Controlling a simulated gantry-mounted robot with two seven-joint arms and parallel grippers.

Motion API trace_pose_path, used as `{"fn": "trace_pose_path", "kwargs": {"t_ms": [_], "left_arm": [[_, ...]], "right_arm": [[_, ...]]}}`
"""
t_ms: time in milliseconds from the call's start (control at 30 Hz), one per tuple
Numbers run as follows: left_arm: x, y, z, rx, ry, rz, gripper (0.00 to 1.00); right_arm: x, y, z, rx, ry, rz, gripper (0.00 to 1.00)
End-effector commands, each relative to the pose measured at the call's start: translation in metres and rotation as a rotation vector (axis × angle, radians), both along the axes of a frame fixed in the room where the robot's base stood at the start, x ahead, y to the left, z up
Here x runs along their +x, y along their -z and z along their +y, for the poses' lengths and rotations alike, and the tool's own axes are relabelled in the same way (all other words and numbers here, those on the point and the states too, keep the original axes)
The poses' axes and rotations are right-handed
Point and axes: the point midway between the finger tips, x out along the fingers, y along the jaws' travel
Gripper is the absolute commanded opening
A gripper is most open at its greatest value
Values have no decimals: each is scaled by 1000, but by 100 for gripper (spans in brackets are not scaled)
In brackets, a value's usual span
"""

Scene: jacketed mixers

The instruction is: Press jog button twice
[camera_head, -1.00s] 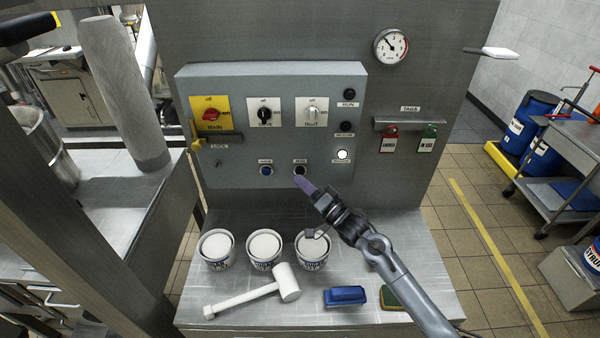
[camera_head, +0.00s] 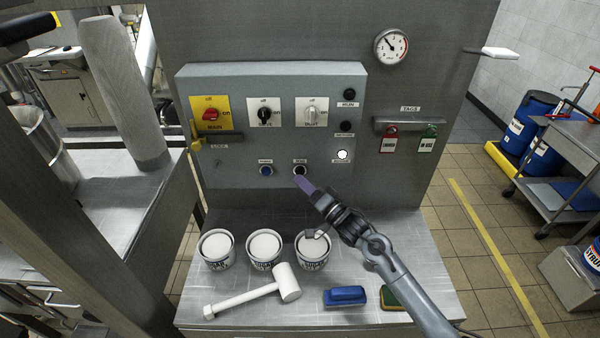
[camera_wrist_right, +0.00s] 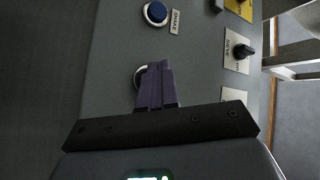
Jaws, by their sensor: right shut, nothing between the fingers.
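The grey control box (camera_head: 275,125) carries two push buttons low on its front. The left one is a blue button (camera_head: 266,170). The right one is a dark button (camera_head: 300,169). Their small labels are too blurred to read in the head view. My right gripper (camera_head: 302,181) is shut and empty, its purple fingertips right at the lower edge of the dark button. In the right wrist view the closed fingers (camera_wrist_right: 155,85) cover most of that button, leaving part of its pale ring (camera_wrist_right: 139,76) visible. Whether they touch it is unclear. The blue button (camera_wrist_right: 156,13) is clear. My left gripper is not in view.
Below, several tubs (camera_head: 264,247), a white mallet (camera_head: 255,294) and a blue brush (camera_head: 345,296) lie on the steel shelf (camera_head: 415,250).

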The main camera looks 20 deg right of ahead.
Motion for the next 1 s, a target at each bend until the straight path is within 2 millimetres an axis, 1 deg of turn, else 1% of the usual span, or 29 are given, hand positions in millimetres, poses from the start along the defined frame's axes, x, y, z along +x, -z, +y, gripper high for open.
{"fn": "trace_pose_path", "kwargs": {"t_ms": [233,500,1000], "left_arm": [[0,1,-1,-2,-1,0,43],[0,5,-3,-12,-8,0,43],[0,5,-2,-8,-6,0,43]], "right_arm": [[1,0,-1,0,1,0,0],[8,0,-2,1,-1,0,0],[9,0,-3,0,0,0,0]]}}
